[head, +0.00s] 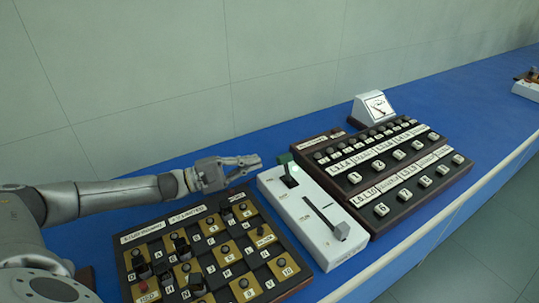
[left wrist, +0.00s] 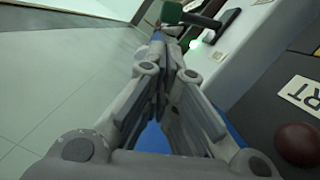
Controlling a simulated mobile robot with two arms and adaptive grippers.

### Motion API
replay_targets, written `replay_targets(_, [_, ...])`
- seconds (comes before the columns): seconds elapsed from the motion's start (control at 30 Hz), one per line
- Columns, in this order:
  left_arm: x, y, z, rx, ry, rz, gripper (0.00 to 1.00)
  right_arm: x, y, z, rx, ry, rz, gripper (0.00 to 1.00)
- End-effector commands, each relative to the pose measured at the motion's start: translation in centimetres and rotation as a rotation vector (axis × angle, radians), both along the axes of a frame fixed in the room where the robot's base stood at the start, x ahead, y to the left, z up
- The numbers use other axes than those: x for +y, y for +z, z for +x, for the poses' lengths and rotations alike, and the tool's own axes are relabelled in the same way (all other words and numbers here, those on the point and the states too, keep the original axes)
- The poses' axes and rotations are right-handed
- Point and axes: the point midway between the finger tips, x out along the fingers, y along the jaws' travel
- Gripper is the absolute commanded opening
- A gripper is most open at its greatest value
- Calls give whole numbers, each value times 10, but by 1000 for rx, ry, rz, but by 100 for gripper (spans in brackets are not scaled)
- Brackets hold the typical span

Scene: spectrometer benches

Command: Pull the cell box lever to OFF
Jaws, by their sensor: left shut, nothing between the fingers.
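A white box (head: 305,218) stands on the blue bench and carries two levers. The far lever has a green handle (head: 286,167); the near one has a grey handle (head: 341,231). I cannot read which label marks OFF. My left gripper (head: 257,161) is shut and empty, just left of the green handle, with a small gap showing. In the left wrist view the shut fingertips (left wrist: 168,32) point toward the green handle (left wrist: 172,12), and a dark lever arm (left wrist: 202,20) runs right from it. My right gripper is not in view.
A dark board (head: 265,268) with brass squares and knobs lies below my left arm. A dark button panel (head: 400,207) stands right of the white box, with a white meter (head: 374,106) behind. The bare blue bench (head: 460,85) is clear farther right.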

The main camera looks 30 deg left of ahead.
Motion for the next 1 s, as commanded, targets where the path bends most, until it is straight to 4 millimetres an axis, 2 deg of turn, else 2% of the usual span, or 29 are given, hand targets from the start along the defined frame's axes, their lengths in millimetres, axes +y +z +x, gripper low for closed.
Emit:
replay_targets(0.1, [-17,4,17,-2,-3,-3,0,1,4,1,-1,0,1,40])
replay_targets(0.33, [-33,5,35,0,-1,-1,0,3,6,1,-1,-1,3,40])
replay_targets(0.77, [-36,5,38,1,0,1,0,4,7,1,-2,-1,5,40])
replay_targets(1.0, [-37,10,37,-33,0,60,0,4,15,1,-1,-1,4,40])
